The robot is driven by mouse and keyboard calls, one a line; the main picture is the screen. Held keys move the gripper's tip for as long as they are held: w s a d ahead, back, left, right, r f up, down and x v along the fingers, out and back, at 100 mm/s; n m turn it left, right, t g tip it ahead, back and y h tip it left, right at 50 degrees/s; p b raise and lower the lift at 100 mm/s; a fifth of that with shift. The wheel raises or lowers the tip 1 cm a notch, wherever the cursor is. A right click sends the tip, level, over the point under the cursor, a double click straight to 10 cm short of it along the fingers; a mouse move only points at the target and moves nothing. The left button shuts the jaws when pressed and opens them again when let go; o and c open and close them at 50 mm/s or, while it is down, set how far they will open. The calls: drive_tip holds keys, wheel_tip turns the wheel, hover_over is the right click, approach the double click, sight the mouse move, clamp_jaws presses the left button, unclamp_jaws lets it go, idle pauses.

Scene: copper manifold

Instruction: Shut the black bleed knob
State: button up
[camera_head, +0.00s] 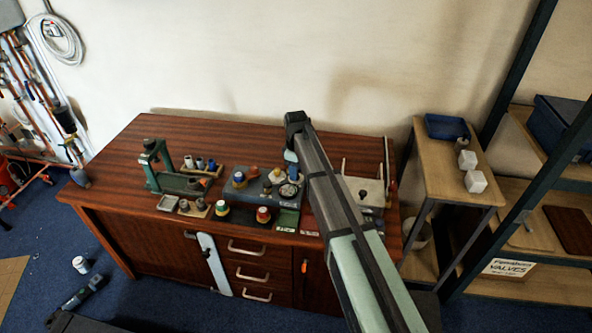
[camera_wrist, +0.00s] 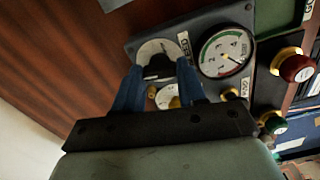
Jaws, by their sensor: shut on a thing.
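The black bleed knob (camera_wrist: 157,70) sits on a round silver plate on the dark grey manifold panel (camera_wrist: 203,27). A partly visible label (camera_wrist: 184,44) stands beside that plate. My gripper (camera_wrist: 159,75) has its two blue fingers on either side of the knob and is shut on it. The fingers and the dark gripper body hide part of the knob, so its exact angle is hard to read. In the head view the manifold panel (camera_head: 238,191) lies on the wooden bench, and my arm reaches over it, hiding the knob.
A pressure gauge (camera_wrist: 226,52) is close beside the knob. A red knob (camera_wrist: 297,67) and a green knob (camera_wrist: 274,124) stand farther right. On the bench (camera_head: 130,150) are a green press-like stand (camera_head: 152,165) and small parts.

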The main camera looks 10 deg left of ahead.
drive_tip(key=shift+n, duration=1)
drive_tip(key=o, duration=1.1)
drive_tip(key=shift+c, duration=0.2)
wheel_tip(320, 180, up, 14)
drive_tip(key=shift+f, duration=0.15)
